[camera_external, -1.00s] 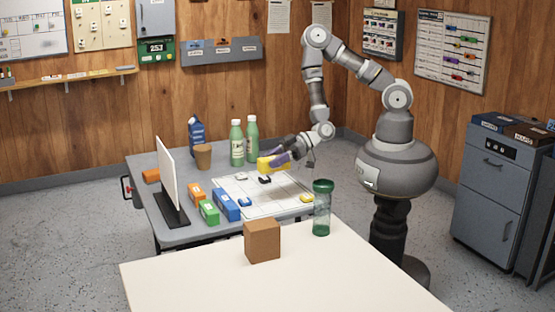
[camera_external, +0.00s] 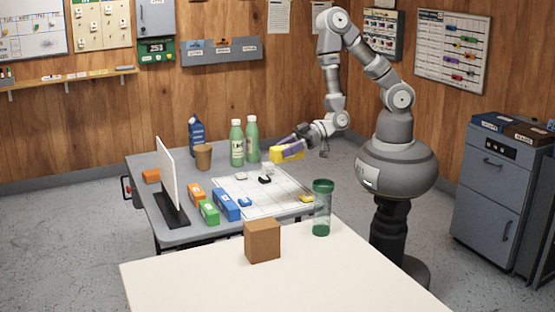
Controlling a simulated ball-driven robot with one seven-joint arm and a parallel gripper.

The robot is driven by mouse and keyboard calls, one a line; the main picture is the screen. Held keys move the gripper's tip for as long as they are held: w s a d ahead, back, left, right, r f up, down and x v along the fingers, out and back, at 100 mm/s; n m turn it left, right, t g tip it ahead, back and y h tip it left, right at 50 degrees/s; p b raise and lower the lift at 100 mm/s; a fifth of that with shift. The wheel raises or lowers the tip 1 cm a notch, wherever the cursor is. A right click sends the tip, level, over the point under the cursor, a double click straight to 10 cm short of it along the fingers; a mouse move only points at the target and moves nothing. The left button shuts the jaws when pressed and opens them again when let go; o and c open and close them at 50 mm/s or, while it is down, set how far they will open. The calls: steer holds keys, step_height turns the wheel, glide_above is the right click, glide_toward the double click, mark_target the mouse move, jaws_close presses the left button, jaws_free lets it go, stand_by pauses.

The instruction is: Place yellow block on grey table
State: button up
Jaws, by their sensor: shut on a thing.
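The yellow block (camera_external: 285,154) is held in my gripper (camera_external: 296,148), which is shut on it. The block is in the air, above the far right part of the grey table (camera_external: 182,235), clear of the tabletop as far as I can tell. My gripper's fingers look purple and cover part of the block. A small yellow item (camera_external: 306,199) also lies at the right edge of the white grid sheet on the grey table.
On the grey table stand two green bottles (camera_external: 237,146), a brown cup (camera_external: 203,157), a blue carton (camera_external: 197,138), a white upright panel (camera_external: 167,175) and orange, green and blue blocks (camera_external: 226,204). A cream table (camera_external: 200,285) in front holds a brown box (camera_external: 262,241) and a green-lidded jar (camera_external: 322,208).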

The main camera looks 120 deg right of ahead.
steer(key=d+f, duration=0.4)
steer(key=d, duration=0.2)
steer(key=b, duration=0.1)
glide_above(282, 193)
step_height(282, 193, down, 5)
step_height(282, 193, down, 9)
steer(key=b, duration=0.3)
steer(key=shift+s+d+r, duration=0.1)
steer(key=shift+d+r, duration=0.05)
steer(key=shift+b, duration=0.3)
steer(key=shift+f, duration=0.2)
steer(key=o, duration=1.2)
steer(key=shift+r, duration=0.1)
